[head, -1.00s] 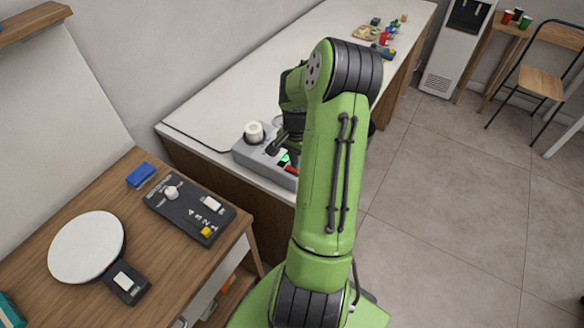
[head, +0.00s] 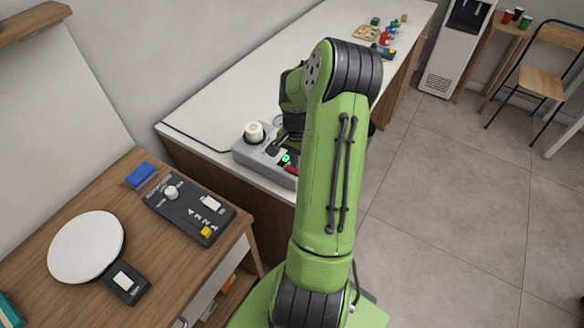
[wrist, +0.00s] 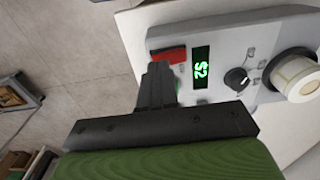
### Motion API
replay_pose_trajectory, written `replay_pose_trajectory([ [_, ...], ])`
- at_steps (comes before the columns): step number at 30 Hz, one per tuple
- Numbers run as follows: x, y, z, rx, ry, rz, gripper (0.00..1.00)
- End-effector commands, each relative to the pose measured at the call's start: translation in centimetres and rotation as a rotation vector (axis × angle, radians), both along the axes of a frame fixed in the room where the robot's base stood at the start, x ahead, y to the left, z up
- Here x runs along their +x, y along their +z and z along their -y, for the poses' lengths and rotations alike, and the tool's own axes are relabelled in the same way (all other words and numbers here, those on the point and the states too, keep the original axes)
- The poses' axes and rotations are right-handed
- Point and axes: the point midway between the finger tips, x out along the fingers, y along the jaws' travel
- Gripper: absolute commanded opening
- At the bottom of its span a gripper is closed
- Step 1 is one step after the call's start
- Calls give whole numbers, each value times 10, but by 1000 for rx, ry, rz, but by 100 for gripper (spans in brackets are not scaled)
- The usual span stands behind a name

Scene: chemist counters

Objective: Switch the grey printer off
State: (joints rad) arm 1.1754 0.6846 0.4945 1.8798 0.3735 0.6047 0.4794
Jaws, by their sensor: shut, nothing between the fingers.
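The grey printer (head: 245,153) sits at the near end of the white counter, with a white paper roll (head: 253,132) on its left end. In the wrist view its grey panel (wrist: 222,45) carries a lit green display (wrist: 201,67), a black knob (wrist: 236,79) and a red part (wrist: 168,55). My gripper (wrist: 158,70) is shut and empty, its fingertips over the panel beside the red part; I cannot tell if they touch. A sliver of green shows beside the fingers, mostly hidden. In the head view my gripper (head: 273,149) is over the printer, partly hidden by my arm.
A wooden table (head: 85,207) at left holds a round white plate device (head: 87,246), a dark control box (head: 188,208) and a blue block (head: 140,175). Small items lie at the counter's far end. The tiled floor (head: 440,200) at right is clear.

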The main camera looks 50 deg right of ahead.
Motion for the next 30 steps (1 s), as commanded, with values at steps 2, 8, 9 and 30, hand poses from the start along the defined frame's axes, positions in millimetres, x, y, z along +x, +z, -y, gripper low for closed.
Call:
replay_pose_trajectory([
  [2, 0, -2, 0, 0, 0, 0, 0],
  [8, 0, -5, 0, 0, 0, 0, 0],
  [9, 0, -6, 0, 0, 0, 0, 0],
  [30, 0, -17, 0, 0, 0, 0, 0],
])
